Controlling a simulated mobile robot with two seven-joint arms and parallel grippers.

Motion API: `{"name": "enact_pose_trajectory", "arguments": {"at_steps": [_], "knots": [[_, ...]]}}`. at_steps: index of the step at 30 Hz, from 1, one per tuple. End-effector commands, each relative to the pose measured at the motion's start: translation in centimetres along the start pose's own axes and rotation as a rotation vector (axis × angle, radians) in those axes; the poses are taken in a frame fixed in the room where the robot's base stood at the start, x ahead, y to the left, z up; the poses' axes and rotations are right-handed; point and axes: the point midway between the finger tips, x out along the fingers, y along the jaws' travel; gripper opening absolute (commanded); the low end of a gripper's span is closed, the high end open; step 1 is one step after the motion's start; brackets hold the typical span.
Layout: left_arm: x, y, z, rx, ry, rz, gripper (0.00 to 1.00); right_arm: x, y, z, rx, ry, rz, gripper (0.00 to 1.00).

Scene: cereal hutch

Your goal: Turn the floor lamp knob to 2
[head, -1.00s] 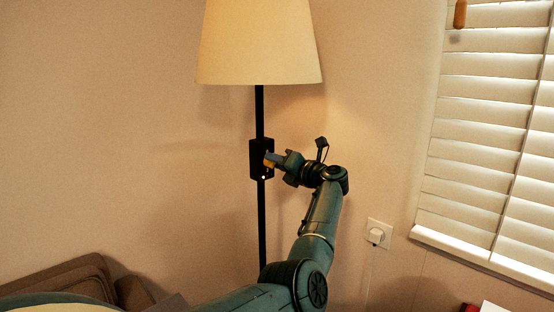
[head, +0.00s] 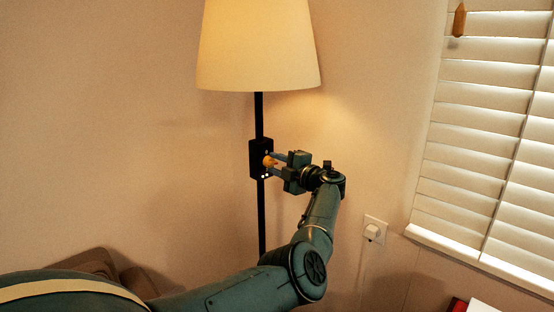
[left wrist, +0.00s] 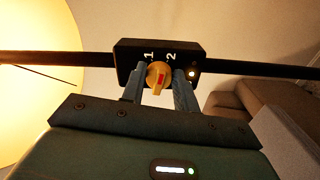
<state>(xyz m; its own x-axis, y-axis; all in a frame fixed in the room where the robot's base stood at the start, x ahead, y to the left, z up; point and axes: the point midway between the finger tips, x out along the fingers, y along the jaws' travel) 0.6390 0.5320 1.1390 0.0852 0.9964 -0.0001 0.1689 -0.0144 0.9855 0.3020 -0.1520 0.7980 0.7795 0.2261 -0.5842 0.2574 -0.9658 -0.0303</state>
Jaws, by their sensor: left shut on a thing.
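The floor lamp has a cream shade (head: 258,50) that glows, a thin black pole (head: 262,220) and a black control box (head: 254,158). In the left wrist view the box (left wrist: 128,60) carries the figures 1 and 2 and a small lit dot. The round orange-yellow knob (left wrist: 158,71) has a red mark; which figure it points at I cannot tell. The knob also shows in the head view (head: 268,162). My left gripper (head: 276,163) comes from the right and is shut on the knob, one finger on each side. My right gripper is not in view.
A window with white blinds (head: 490,130) is at the right, with a wall socket and plug (head: 374,229) below and left of it. A brown sofa (head: 95,262) stands at the lower left. The wall left of the lamp is clear.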

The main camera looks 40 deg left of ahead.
Motion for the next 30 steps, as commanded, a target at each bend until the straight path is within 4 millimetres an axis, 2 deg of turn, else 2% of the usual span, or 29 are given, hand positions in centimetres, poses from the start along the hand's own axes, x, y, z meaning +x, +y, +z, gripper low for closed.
{"name": "enact_pose_trajectory", "arguments": {"at_steps": [6, 13, 30], "knots": [[-0.02, 0.09, 0.01, 0.168, -0.002, 0.001, 0.07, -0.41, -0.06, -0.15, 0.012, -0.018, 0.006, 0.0], [-0.02, -0.05, 0.0, 0.287, -0.002, 0.001, 0.07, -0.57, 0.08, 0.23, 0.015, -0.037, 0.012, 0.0], [-0.01, -0.23, -0.01, 0.355, -0.001, 0.001, 0.07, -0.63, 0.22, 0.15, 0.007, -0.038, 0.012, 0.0]]}}
